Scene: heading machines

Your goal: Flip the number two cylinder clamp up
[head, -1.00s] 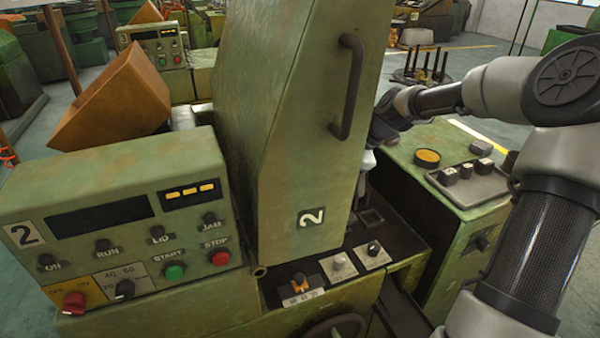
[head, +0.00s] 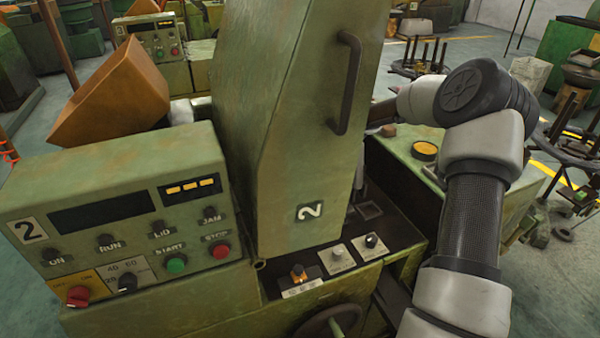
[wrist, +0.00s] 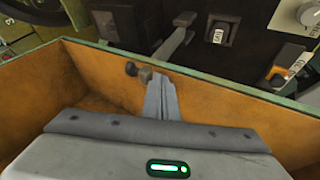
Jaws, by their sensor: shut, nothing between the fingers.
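In the wrist view my gripper (wrist: 160,98) is shut and empty, its fingers pressed together. The fingertips are beside a small dark knob (wrist: 140,72) at an orange inner wall; I cannot tell whether they touch it. Beyond the wall's edge are a grey lever (wrist: 176,38) and a black clamp-like part (wrist: 221,32) with a small white label, too small to read surely. I cannot tell which part is the number two cylinder clamp. In the head view the machine's tall green cover (head: 300,130), marked 2, stands upright and hides my gripper.
The control panel (head: 120,215), marked 2, is at the left. Small knobs (head: 338,255) sit on the dark ledge below the cover. A handle (head: 348,85) projects from the cover.

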